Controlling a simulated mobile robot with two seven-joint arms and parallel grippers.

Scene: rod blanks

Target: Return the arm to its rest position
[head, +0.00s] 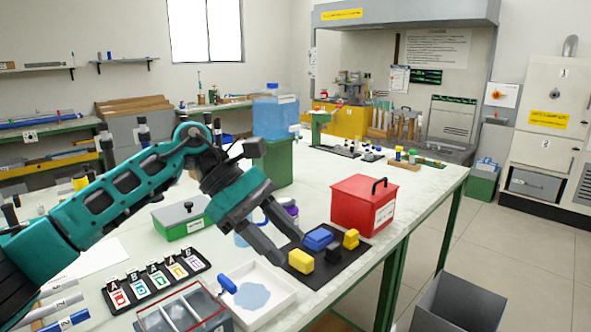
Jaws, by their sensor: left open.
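My left arm (120,203) comes in from the left and reaches out over the white table (420,185). My left gripper (291,252) is open, with nothing seen between its fingers. Its fingertips are near the left edge of a black mat (350,262) that carries yellow, blue and black blocks, close to a yellow block (301,261). Whether they touch it I cannot tell. Labelled rods (62,303) lie at the lower left, partly cut off by the frame. My right gripper is not in view.
A white tray (285,303) with a blue patch, a card rack (155,281) and a divided box (185,312) lie below my arm. A green box (182,222) stands behind the rack. A red box (364,205) stands right of the gripper. The table's right edge is close.

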